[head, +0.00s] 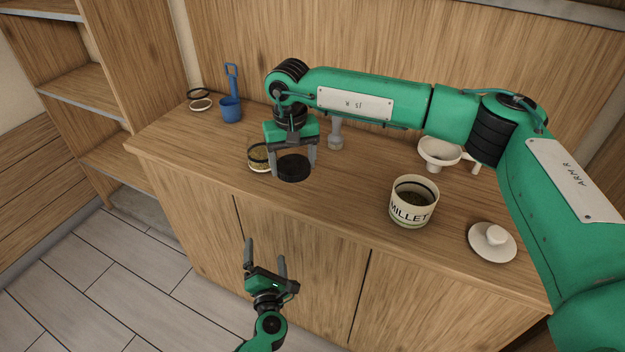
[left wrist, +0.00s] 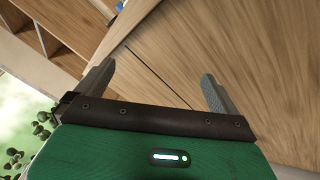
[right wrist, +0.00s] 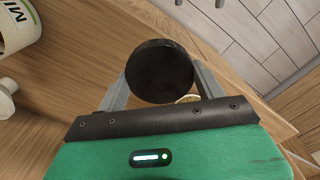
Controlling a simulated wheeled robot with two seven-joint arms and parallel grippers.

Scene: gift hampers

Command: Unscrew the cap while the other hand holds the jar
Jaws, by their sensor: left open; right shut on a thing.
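My right gripper (head: 293,168) is shut on a round black cap (head: 294,170), held near the counter's front edge. The cap also shows large between the fingers in the right wrist view (right wrist: 160,71). A small jar (head: 257,163) with yellowish contents stands on the counter just left of and behind the cap, apart from it in the head view. The right gripper's finger partly hides the jar. Only a sliver of the jar (right wrist: 188,99) shows past the cap in the right wrist view. My left gripper (head: 265,256) is open and empty, low in front of the cabinet doors.
A millet canister (head: 411,212), a white lid (head: 492,243) and a white funnel (head: 438,152) are on the right of the wooden counter (head: 340,198). A grey object (head: 335,135) stands behind. A blue scoop (head: 231,108) and another small jar (head: 200,103) are back left.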

